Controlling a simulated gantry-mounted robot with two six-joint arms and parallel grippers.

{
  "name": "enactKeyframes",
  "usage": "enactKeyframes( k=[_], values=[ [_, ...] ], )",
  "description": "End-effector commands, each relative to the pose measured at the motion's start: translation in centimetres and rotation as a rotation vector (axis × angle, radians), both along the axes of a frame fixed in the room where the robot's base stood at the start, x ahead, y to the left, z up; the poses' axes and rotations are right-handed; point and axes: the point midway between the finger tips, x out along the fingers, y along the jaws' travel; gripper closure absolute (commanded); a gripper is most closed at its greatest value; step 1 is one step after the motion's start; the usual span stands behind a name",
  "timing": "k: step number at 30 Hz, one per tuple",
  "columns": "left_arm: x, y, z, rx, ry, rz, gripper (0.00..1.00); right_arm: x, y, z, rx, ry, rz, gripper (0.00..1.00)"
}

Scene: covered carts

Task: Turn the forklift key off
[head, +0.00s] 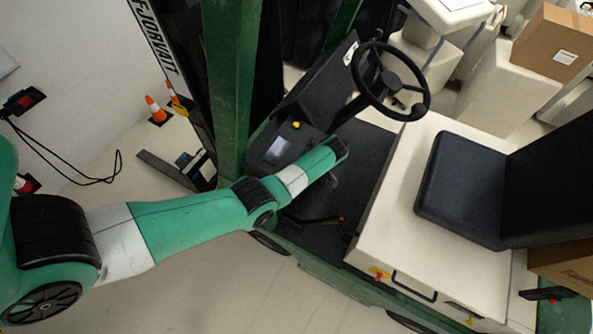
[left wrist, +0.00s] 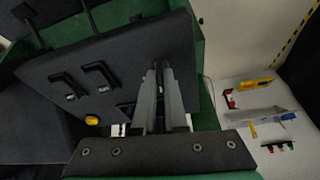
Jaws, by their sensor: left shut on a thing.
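The forklift's black dash panel (head: 262,140) shows in the head view, with a small screen and a yellow button (head: 296,125). In the left wrist view the panel (left wrist: 135,50) carries two black switches and the yellow button (left wrist: 92,120). My left gripper (left wrist: 160,72) has its fingers close together, with the tips against the panel to the right of the switches. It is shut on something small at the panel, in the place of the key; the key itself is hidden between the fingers. In the head view my left arm covers this spot. My right gripper is not in view.
The steering wheel (head: 393,82) stands above and right of my left arm. The black seat (head: 462,190) is at the right. Orange cones (head: 156,108) stand on the floor behind.

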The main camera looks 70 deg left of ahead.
Motion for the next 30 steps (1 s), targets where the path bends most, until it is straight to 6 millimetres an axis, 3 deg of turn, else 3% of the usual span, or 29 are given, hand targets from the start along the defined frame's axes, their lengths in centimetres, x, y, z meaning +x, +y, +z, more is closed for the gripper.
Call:
enactKeyframes(
  k=[9, 27, 28, 30],
  values=[
    [0.11, 0.07, 0.12, 0.021, -0.026, 0.156, 1.00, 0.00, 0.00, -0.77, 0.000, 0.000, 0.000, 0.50],
    [0.06, 0.05, 0.17, 0.025, -0.032, 0.196, 1.00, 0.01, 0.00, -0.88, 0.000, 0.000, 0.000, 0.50],
    [0.06, 0.05, 0.17, 0.025, -0.032, 0.196, 0.85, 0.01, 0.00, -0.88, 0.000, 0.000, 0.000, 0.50],
    [0.06, 0.05, 0.15, 0.025, -0.032, 0.196, 0.72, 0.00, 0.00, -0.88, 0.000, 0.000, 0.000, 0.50]
  ],
)
